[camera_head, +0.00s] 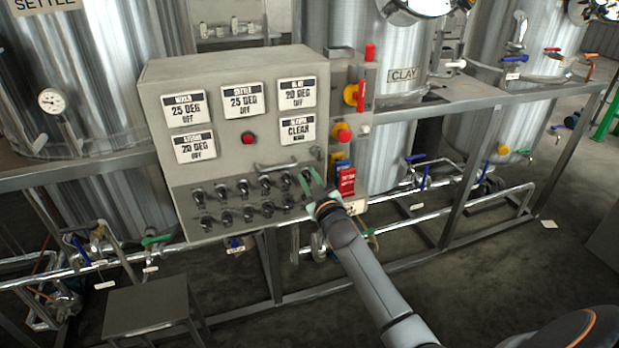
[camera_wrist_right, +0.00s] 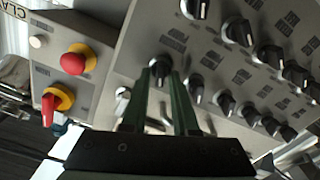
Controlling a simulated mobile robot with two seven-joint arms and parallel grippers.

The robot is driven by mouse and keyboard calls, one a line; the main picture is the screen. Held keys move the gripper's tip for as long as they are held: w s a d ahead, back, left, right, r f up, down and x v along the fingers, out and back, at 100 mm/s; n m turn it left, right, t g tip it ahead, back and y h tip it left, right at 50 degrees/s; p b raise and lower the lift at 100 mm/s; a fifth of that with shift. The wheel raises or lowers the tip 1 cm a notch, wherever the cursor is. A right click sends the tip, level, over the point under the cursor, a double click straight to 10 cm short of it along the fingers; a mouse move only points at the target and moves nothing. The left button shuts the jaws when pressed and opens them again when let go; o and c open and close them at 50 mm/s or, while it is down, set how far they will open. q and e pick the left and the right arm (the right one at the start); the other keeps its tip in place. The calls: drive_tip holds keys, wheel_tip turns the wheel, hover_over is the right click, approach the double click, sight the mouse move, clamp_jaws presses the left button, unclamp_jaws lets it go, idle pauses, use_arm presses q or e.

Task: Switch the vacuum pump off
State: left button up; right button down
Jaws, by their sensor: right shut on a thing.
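The grey control panel (camera_head: 228,118) carries two rows of black rotary knobs along its sloped lower part. My right gripper (camera_head: 308,180) is at the right end of the upper row. In the right wrist view its green fingers (camera_wrist_right: 160,74) are shut on a black knob (camera_wrist_right: 160,66), one finger on each side. The label by this knob is too small to read, so I cannot tell whether it is the vacuum pump's switch. In the head view my fingers largely hide the knob. My left gripper is not in view.
Several other knobs (camera_wrist_right: 238,31) sit close beside the held one. A metal handle bar (camera_head: 276,166) is just above the row. Red buttons (camera_head: 343,133) and a red-and-yellow switch (camera_head: 352,95) are on the side box. A small table (camera_head: 148,305) stands in front at left.

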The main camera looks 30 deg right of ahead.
drive_tip(key=shift+n, duration=0.8)
drive_tip(key=c, duration=0.9)
unclamp_jaws()
drive_tip(key=shift+s, duration=0.1)
drive_tip(key=v, duration=1.2)
drive_tip(key=shift+s, duration=0.2)
drive_tip(key=shift+f, duration=0.1)
